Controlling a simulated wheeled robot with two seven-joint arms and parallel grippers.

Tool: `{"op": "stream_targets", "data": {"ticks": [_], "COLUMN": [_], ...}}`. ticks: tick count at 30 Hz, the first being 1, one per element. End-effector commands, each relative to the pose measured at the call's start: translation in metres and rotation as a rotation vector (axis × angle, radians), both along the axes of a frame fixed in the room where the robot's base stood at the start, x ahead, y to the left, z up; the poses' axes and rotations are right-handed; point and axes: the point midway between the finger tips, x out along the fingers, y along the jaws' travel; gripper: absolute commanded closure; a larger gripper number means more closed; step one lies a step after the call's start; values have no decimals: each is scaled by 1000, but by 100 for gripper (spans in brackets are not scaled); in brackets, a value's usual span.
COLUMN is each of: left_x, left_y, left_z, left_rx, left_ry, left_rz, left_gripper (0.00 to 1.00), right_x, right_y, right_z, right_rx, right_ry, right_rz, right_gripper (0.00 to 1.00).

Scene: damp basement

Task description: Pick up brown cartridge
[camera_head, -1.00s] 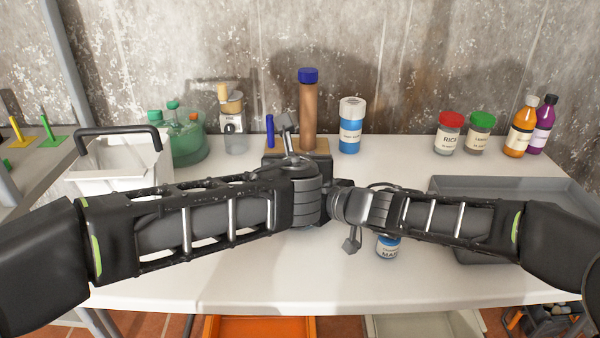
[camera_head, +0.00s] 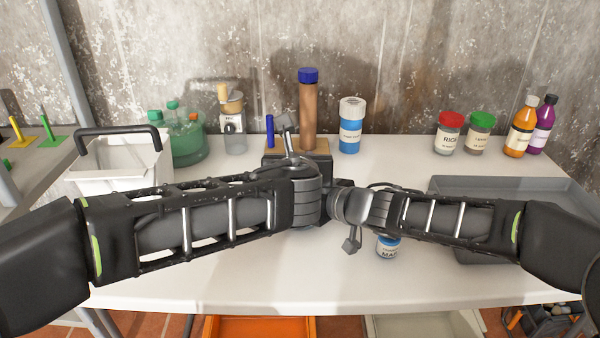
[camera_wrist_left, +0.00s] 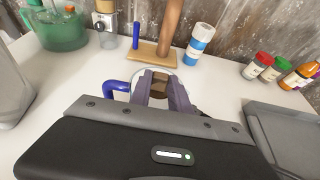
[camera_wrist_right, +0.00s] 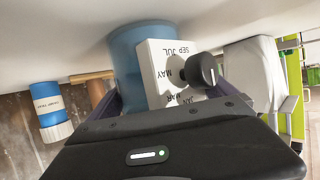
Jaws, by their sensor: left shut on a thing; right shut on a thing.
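A brown block-like piece (camera_wrist_left: 158,86), apparently the brown cartridge, is between the fingers of my left gripper (camera_wrist_left: 160,90), which is shut on it. A dark round knob (camera_wrist_right: 201,70) overlaps the block. A blue cylinder (camera_wrist_right: 126,62) is close behind. In the head view my wrists meet mid-table and hide both gripped things.
A wooden stand (camera_head: 318,145) with a tall brown tube (camera_head: 308,115) is behind my wrists, beside a blue bottle (camera_head: 350,130). A grey tray (camera_head: 560,185) is at the right, a white bin (camera_head: 115,182) at the left. A small jar (camera_head: 388,247) stands in front. The front table is mostly clear.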

Motion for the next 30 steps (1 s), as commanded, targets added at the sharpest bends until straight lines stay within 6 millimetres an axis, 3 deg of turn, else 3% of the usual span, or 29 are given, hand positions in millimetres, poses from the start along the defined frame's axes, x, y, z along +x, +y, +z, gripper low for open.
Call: {"op": "stream_targets", "data": {"ticks": [20,26,30], "left_x": [0,0,0], "left_y": [0,-1,0], "left_z": [4,29,57], "left_rx": [-2,-5,-6], "left_ry": [-1,-4,-4], "left_rz": [1,0,0], "left_gripper": [100,100,100], "right_x": [0,0,0], "right_y": [0,0,0], "right_z": [0,0,0], "right_rx": [1,1,1], "right_ry": [-1,-1,-1], "right_rz": [0,0,0], "right_gripper": [70,70,70]}}
